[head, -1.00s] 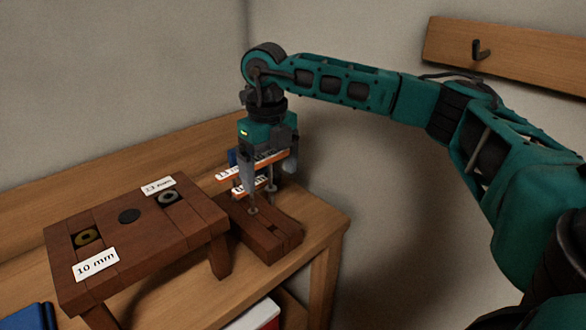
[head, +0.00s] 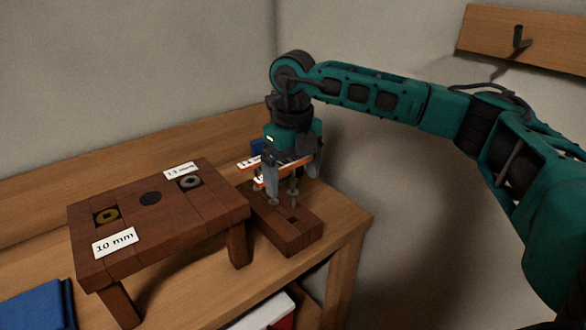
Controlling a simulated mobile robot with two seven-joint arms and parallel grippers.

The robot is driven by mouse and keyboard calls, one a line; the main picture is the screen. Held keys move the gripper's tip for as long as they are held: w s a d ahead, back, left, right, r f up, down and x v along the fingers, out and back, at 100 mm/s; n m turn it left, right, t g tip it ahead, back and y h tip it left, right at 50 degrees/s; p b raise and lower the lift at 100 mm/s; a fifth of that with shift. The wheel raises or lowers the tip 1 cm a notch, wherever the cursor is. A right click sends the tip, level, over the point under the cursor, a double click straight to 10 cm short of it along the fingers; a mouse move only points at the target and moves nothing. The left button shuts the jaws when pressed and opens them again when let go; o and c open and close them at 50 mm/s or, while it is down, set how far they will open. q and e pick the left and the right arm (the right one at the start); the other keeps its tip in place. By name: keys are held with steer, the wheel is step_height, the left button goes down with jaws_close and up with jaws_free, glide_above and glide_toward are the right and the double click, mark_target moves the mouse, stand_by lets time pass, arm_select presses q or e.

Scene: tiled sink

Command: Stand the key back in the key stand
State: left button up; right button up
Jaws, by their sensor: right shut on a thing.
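The key (head: 294,187), with a grey shaft and an orange-and-white bar handle, hangs upright in my right gripper (head: 294,185). The gripper points down and is shut on the handle. The shaft's lower end shows close above a dark opening in the brown wooden key stand (head: 298,240); I cannot tell whether it touches. A second, similar key (head: 274,198) appears to stand in the block just left of it, partly hidden by a finger. My left gripper is out of view.
A small wooden bench (head: 150,226) with "10 mm" and "13 mm" labels stands left of the stand. A blue object (head: 35,305) lies front left. The worktop's right edge is near the stand.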

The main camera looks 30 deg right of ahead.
mark_target(293, 192)
steer(key=shift+f+b, duration=0.5)
steer(key=shift+f, duration=0.65)
stand_by(0.9)
steer(key=shift+f, duration=0.4)
stand_by(0.3)
steer(key=shift+f+b, duration=1.3)
steer(key=shift+f, duration=0.6)
steer(key=o, duration=0.7)
steer(key=shift+o, duration=0.4)
